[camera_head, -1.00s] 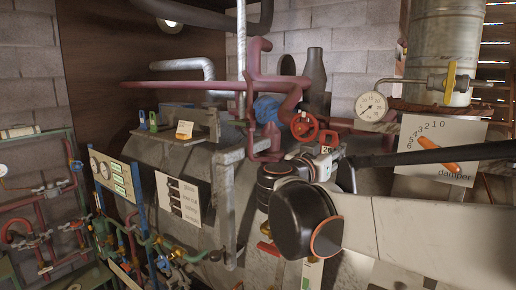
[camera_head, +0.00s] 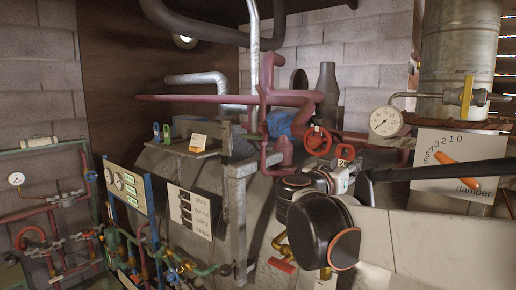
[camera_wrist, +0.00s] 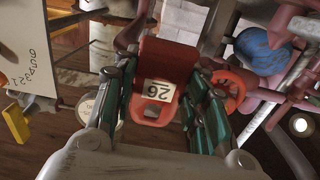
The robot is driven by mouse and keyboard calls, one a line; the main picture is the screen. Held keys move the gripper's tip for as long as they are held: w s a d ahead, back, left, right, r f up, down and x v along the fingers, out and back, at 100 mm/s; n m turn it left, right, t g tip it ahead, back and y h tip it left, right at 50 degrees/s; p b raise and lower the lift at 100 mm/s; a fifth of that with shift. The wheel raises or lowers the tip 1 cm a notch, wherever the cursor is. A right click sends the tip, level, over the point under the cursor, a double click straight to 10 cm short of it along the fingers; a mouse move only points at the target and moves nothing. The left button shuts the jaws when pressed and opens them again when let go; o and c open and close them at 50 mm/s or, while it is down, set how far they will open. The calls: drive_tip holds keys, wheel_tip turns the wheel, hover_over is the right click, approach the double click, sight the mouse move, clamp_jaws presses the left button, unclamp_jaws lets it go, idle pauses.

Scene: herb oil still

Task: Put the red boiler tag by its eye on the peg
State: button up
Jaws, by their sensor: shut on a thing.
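The red boiler tag (camera_wrist: 168,72) is held between the two green-padded fingers of my gripper (camera_wrist: 158,112) in the wrist view. It bears a white label reading 26, upside down there. In the head view the tag (camera_head: 345,152) shows as a small red piece above my gripper (camera_head: 338,180), in front of the red pipework. A white board (camera_head: 203,226) at left centre carries several dark peg-like pieces (camera_head: 185,207) beside printed words; I cannot tell which is the peg. My gripper is well to the right of that board.
A red handwheel (camera_head: 318,141) and red pipes (camera_head: 272,95) stand close behind the tag. A pressure gauge (camera_head: 385,121) and a damper plate (camera_head: 452,165) are at right. A shelf (camera_head: 188,148) holds small blue and green pieces. A metal post (camera_head: 238,215) stands between board and gripper.

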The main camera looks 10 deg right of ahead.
drive_tip(key=shift+b+x, duration=0.35)
drive_tip(key=shift+x, duration=0.95)
idle(1.3)
drive_tip(key=shift+w+d+f+b, duration=0.3)
drive_tip(key=shift+w+d+b, duration=0.1)
drive_tip(key=shift+d, duration=0.1)
idle(1.7)
drive_tip(key=shift+f, duration=0.2)
idle(0.5)
drive_tip(key=o, duration=1.1)
drive_tip(key=shift+v, duration=5.95)
